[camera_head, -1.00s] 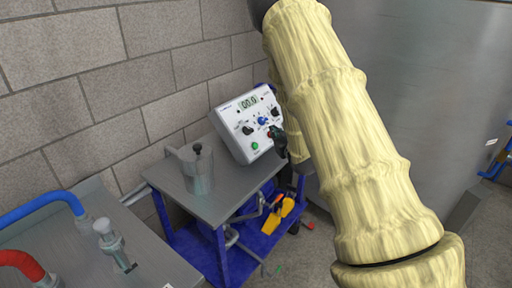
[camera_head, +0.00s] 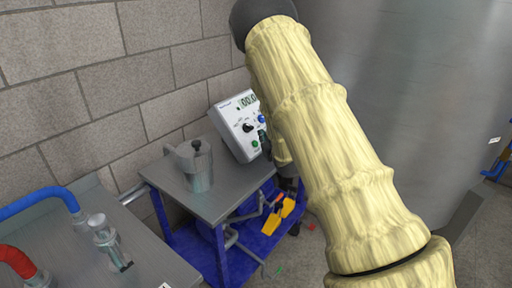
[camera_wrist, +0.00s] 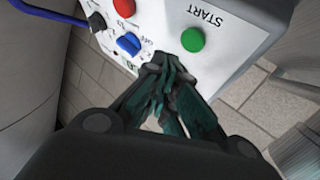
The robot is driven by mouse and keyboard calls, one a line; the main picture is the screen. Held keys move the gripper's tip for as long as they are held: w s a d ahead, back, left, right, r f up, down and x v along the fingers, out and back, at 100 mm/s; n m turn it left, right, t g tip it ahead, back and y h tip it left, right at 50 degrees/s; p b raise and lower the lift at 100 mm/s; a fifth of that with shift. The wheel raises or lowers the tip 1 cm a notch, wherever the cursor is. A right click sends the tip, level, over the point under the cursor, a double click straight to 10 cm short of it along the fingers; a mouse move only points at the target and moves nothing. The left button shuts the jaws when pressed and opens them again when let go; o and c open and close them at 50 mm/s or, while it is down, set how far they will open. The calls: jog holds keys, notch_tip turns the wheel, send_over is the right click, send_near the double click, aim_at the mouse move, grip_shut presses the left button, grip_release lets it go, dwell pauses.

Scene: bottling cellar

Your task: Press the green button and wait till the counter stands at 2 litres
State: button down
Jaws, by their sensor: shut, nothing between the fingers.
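The white control box (camera_head: 233,119) stands on the grey metal table by the wall. The green button (camera_head: 255,144) is low on the panel; in the wrist view the green button (camera_wrist: 193,39) sits below the word START. My gripper (camera_wrist: 165,62) is shut and empty, its fingertips in front of the panel beside the green button. I cannot tell whether they touch the panel. In the head view my gripper (camera_head: 264,136) is mostly hidden behind my arm.
A red button (camera_wrist: 124,8) and a blue knob (camera_wrist: 129,43) are near my fingertips. A metal jug (camera_head: 197,168) stands on the table. A large steel tank (camera_head: 400,100) is at right. Blue and red hoses (camera_head: 45,202) lie at the left bench.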

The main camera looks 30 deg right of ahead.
jog(key=shift+w+a+f, duration=0.25)
jog(key=shift+w+f, duration=0.2)
jog(key=shift+w, duration=0.05)
jog(key=shift+w+f+b, duration=0.1)
jog(key=shift+f+b, duration=0.05)
jog(key=shift+b, duration=0.2)
dwell(1.0)
jog(key=shift+w+a+f, duration=0.1)
jog(key=shift+w+f, duration=0.05)
jog(key=shift+w, duration=0.05)
jog(key=shift+w+a+f+b, duration=0.2)
jog(key=shift+w+f+b, duration=0.1)
jog(key=shift+f+b, duration=0.05)
dwell(1.2)
jog(key=shift+r, duration=0.15)
jog(key=shift+s+d+r+p, duration=0.3)
jog(key=shift+s+r+p, duration=0.1)
jog(key=shift+s+r, duration=0.15)
dwell(0.5)
jog(key=s+r+p, duration=0.1)
jog(key=s+d+r+p, duration=0.1)
jog(key=s+r, duration=0.1)
jog(key=shift+s+d+r, duration=0.15)
jog(key=shift+s+d, duration=0.05)
jog(key=shift+s, duration=0.1)
